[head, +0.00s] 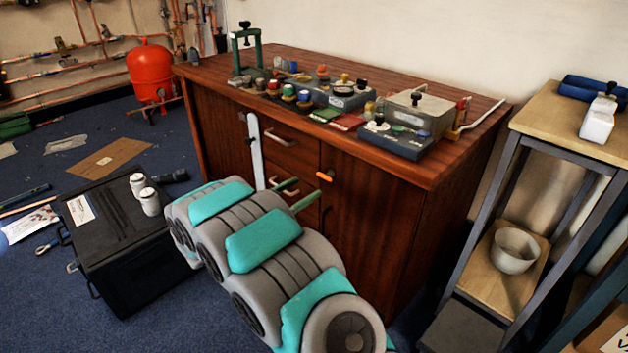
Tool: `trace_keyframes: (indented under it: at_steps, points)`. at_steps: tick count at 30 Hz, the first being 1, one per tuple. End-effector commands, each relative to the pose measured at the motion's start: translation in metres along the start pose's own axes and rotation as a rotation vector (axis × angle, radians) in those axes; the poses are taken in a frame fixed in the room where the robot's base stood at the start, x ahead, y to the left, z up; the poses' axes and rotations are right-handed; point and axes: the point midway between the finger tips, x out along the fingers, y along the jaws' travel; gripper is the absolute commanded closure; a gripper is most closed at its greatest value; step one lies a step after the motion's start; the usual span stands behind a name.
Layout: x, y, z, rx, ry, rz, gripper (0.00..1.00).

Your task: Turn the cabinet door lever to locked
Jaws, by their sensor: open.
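The lever (325,176) is a small orange bar near the upper left edge of the cabinet's right door (365,220). It lies close to horizontal, its right end slightly lower. The door is shut against the wooden cabinet (420,205). My gripper (299,194) is in front of the cabinet, lower left of the lever in the picture. Its thin greenish fingers show just past my grey and teal arm, apart and with nothing seen between them. The rest of the gripper is hidden behind the arm. I see no contact with the lever.
The cabinet top (300,60) holds several small objects, boxes and a green stand (246,45). A black case (115,240) with two cans stands on the floor at left. A shelf stand (470,220) is at right. A red tank (150,72) stands behind.

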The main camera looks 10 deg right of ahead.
Motion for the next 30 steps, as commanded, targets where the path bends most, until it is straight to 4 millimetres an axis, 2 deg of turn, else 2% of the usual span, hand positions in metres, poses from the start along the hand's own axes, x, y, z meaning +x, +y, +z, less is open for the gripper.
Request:
trace_keyframes:
  at_steps: [9,15,26,30]
  points:
    - [0.046,0.001,0.001,-0.002,-0.002,0.0,0.05]
    - [0.064,0.001,0.001,-0.001,-0.002,0.0,0.05]
    - [0.068,0.0,0.001,-0.001,-0.003,-0.002,0.05]
    - [0.068,0.0,0.001,0.0,-0.003,-0.002,0.19]
